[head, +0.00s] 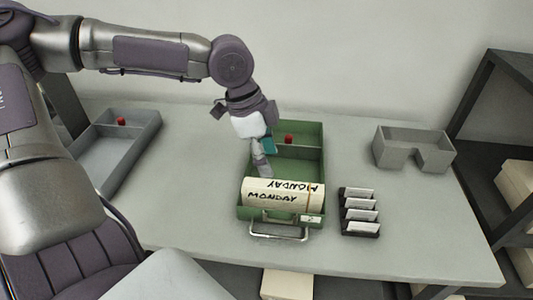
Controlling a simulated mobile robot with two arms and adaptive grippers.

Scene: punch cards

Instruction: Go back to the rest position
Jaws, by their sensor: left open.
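My left gripper (264,160) hangs over the left side of the green tray (311,152), just behind the card stack. Its jaws are open and its fingers point down. The stack of cream punch cards (284,196) lies in the front part of the green tray, with "MONDAY" handwritten on its top and front. I cannot tell whether a fingertip touches the cards. A teal piece (269,146) shows beside the gripper. My right gripper is not in view.
A grey tray (134,145) with a red knob stands at the left. A rack of white label cards (360,211) stands right of the green tray. A grey notched holder (412,148) sits at the back right, near a dark shelf (500,150). The table between is clear.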

